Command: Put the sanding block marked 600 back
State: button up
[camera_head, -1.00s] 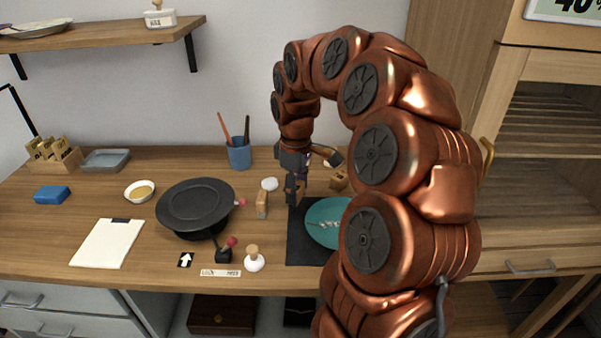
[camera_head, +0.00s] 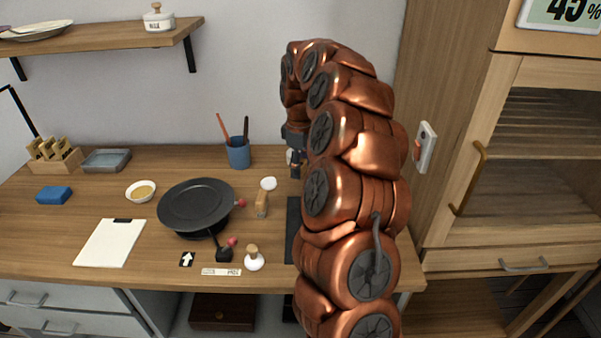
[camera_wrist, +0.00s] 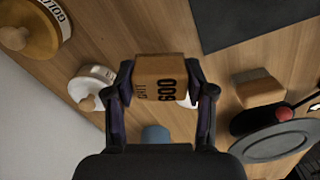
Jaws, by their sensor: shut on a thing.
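My gripper (camera_wrist: 166,88) is shut on the sanding block (camera_wrist: 160,78), a small brown block with "600" in dark print on the face towards the wrist camera. The block sits between both fingertips. In the head view my gripper (camera_head: 295,168) points down over the back of the worktop, right of the blue cup; the block cannot be made out there. Another wooden block (camera_wrist: 258,88) lies apart from the gripper in the wrist view. A similar upright block (camera_head: 262,204) stands right of the black plate in the head view.
A wooden holder (camera_head: 52,165) with several pieces stands at the back left. The blue pen cup (camera_head: 238,153) and black plate (camera_head: 196,205) are near. In the wrist view a white jar (camera_wrist: 92,86) and a "GOLD" jar (camera_wrist: 34,28) stand left, a dark mat (camera_wrist: 240,20) above.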

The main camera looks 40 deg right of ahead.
jog(key=shift+w+d, duration=0.15)
jog(key=shift+w, duration=0.05)
jog(key=shift+f+p, duration=0.55)
jog(key=shift+f, duration=1.2)
jog(key=shift+f, duration=0.1)
jog(key=o, duration=1)
notch_tip(320, 180, up, 12)
jog(key=shift+f+b, duration=0.15)
jog(key=shift+b, duration=0.6)
jog(key=shift+r, duration=0.25)
